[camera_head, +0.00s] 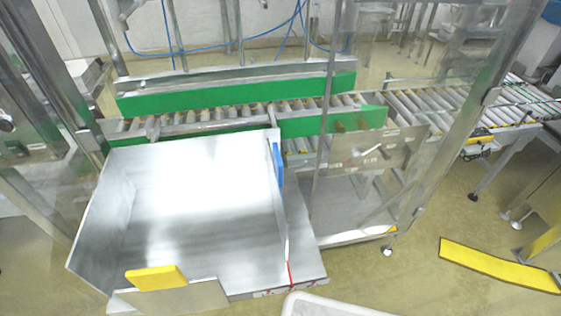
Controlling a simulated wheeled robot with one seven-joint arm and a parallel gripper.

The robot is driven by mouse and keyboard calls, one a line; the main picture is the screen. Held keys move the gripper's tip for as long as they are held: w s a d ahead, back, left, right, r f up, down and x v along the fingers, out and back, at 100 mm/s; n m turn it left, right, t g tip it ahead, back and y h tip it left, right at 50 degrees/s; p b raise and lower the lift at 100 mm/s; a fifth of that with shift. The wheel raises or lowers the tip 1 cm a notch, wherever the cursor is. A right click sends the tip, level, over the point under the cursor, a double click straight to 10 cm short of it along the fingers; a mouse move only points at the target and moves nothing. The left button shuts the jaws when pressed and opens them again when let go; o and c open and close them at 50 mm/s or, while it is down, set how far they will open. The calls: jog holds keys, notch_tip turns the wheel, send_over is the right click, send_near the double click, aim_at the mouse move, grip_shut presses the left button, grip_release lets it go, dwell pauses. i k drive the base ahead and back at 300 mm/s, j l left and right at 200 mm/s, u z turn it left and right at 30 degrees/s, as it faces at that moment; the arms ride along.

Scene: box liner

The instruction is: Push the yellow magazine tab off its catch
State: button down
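The yellow magazine tab (157,278) stands at the near edge of a large metal magazine tray (190,190). It leans slightly on top of a grey metal plate (175,298) at the bottom left of the head view. Whether it rests on its catch cannot be told, as the catch itself is not distinguishable. My gripper is not in this view.
A roller conveyor (440,100) with green side guards (235,93) runs behind the tray. A blue piece (278,165) sits on the tray's right wall. Clear guard panels and metal posts surround the machine. A pale rounded object (330,305) is at the bottom edge. A yellow floor strip (495,265) lies right.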

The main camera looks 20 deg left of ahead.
aim_at(164, 290)
jog(key=u, duration=0.45)
jog(key=j+u, duration=0.1)
jog(key=u, duration=0.85)
jog(key=j+u, duration=0.1)
jog(key=u, duration=0.35)
jog(key=k+l+u, duration=0.1)
jog(key=k, duration=0.45)
jog(key=k+l+u, duration=0.1)
jog(key=k, duration=0.4)
